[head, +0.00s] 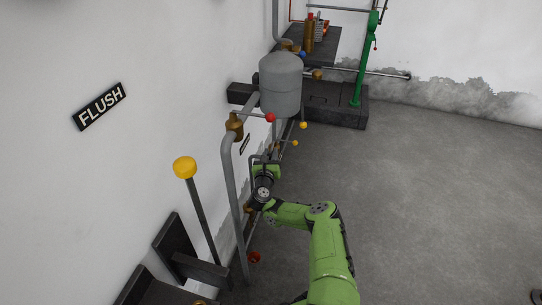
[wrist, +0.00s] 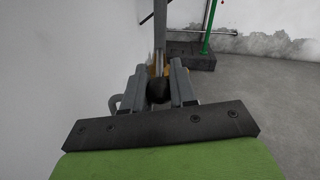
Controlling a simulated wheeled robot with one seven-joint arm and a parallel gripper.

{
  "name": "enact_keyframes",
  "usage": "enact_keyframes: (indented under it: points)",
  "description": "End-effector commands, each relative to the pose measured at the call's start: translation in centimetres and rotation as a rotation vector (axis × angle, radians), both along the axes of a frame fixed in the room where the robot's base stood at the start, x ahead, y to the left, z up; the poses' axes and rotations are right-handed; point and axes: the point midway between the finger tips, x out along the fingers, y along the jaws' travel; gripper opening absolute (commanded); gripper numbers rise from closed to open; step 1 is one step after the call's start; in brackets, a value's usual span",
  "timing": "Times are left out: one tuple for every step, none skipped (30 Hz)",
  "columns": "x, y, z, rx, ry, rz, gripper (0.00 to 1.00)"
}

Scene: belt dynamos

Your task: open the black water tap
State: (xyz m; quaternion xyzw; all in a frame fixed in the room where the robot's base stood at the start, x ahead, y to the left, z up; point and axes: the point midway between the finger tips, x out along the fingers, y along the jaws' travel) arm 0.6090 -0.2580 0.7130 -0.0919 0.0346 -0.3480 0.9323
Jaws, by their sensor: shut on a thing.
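The black tap knob (wrist: 158,92) is a dark round ball in the wrist view, between the two grey fingers of my gripper (wrist: 161,78). The fingers are shut on it. Brass-coloured metal (wrist: 153,70) and a grey vertical pipe (wrist: 160,40) show just beyond the fingers. In the head view my gripper (head: 264,158) is low beside the wall, below the grey tank (head: 281,85). The black knob cannot be made out there; my gripper and arm cover that spot.
A red-knobbed tap (head: 270,117) and yellow-knobbed taps (head: 303,125) (head: 295,142) are close above my gripper. A grey pipe (head: 229,180) and a yellow-topped lever (head: 185,167) stand to the left, near a FLUSH sign (head: 99,106).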

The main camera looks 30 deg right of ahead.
Motion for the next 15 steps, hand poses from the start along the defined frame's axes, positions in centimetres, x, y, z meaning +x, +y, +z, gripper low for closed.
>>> enact_keyframes:
  points:
    - [0.03, -0.03, 0.08, -0.001, -0.001, -0.002, 0.00]
    - [0.04, -0.03, 0.09, -0.001, -0.001, -0.002, 0.00]
    - [0.03, -0.04, 0.10, -0.002, -0.002, -0.002, 0.00]
    - [0.03, -0.04, 0.10, -0.001, -0.002, -0.002, 0.00]
    - [0.04, -0.05, 0.11, -0.001, -0.002, -0.002, 0.00]
    - [0.04, -0.05, 0.13, -0.001, -0.002, -0.002, 0.00]
    - [0.04, -0.04, 0.12, -0.001, -0.002, -0.001, 0.00]
    - [0.04, -0.06, 0.14, -0.001, -0.002, -0.001, 0.00]
    - [0.05, -0.05, 0.15, -0.001, -0.003, 0.000, 0.00]
    - [0.05, -0.05, 0.15, -0.001, -0.003, 0.000, 0.28]
    - [0.06, -0.06, 0.16, -0.001, -0.003, 0.000, 0.32]
    - [0.05, -0.06, 0.15, -0.001, -0.003, 0.000, 0.39]
    - [0.05, -0.05, 0.15, -0.001, -0.003, 0.000, 0.43]
    - [0.05, -0.05, 0.15, -0.001, -0.003, 0.000, 0.48]
    - [0.04, -0.05, 0.14, -0.001, -0.002, -0.001, 0.51]
